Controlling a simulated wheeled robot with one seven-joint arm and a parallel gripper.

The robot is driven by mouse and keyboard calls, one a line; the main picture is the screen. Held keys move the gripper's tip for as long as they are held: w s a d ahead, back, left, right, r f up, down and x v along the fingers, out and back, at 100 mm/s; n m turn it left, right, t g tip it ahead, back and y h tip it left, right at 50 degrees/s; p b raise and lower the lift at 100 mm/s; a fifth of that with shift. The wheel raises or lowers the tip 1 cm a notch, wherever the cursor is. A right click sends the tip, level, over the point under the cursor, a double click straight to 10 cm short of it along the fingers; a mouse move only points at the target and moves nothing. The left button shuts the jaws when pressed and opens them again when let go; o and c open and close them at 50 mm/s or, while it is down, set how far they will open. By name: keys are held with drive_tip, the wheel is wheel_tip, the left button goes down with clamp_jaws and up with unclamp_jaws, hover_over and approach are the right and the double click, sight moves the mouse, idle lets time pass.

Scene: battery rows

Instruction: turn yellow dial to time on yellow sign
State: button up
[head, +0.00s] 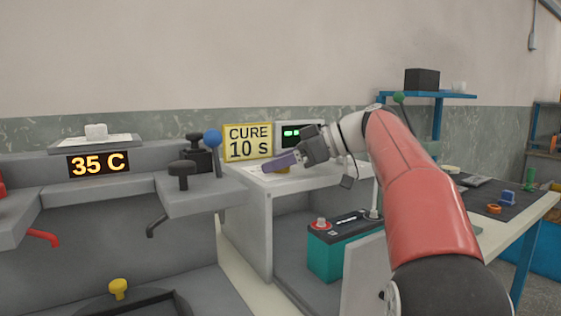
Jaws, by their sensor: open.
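The yellow sign (247,143) stands at the back of a light grey bench unit and reads "CURE 10 S". My gripper (280,161) reaches in from the right, just right of and below the sign, with purple fingers over the unit's top. The gap between the fingers is hard to see from here; the gripper is open. A small yellow part, likely the yellow dial (283,170), shows just under the fingers, mostly hidden by them. I cannot tell whether the fingers touch it, and its setting cannot be read.
A box with a green display (291,132) stands behind my gripper. A blue-knobbed lever (213,140) and a grey station showing "35 C" (98,163) are left. A teal battery (338,245) sits below. A yellow knob (118,287) is lower left.

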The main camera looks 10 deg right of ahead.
drive_tip(key=c, duration=1)
drive_tip(key=shift+f+m+t+h+b, duration=0.1)
drive_tip(key=shift+m+t+h+b, duration=0.2)
drive_tip(key=shift+b, duration=0.25)
drive_tip(key=shift+m+t+b, duration=0.5)
drive_tip(key=shift+b, duration=0.25)
drive_tip(key=shift+a+m+t+h+b, duration=0.1)
drive_tip(key=shift+m+t+h+b, duration=1)
drive_tip(key=shift+m+h+b, duration=0.1)
drive_tip(key=shift+m+t+h+b, duration=0.6)
drive_tip(key=shift+m+t+h, duration=0.2)
drive_tip(key=shift+m+h, duration=0.35)
drive_tip(key=shift+m+t+h, duration=0.6)
drive_tip(key=shift+m+h, duration=0.65)
